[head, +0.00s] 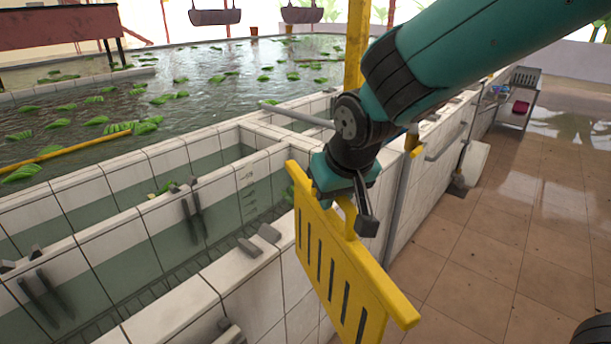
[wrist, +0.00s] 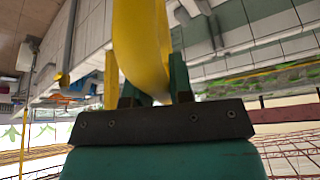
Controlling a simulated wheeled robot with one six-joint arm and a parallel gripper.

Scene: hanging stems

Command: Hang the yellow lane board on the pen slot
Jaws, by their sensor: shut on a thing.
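The yellow lane board (head: 335,262) is a flat panel with a row of dark slits and a top bar with projecting ends. It hangs tilted below my gripper (head: 347,203), which is shut on its handle. In the wrist view the yellow handle (wrist: 146,45) rises between the fingers of my gripper (wrist: 155,94). The board is in front of the tiled tank wall at the walkway side; whether it touches the wall is unclear. Paired dark upright guides (head: 192,213) with grey tops stand on a pen divider, left of the board. More guides (head: 42,297) show at lower left. Which is the pen slot is unclear.
White tiled pen walls (head: 110,250) enclose water-filled pens. Grey blocks (head: 259,238) sit on the near rim. A yellow post (head: 355,50) stands behind my arm. A yellow pole (head: 70,152) lies across the pond. The tiled floor (head: 490,240) at right is mostly clear.

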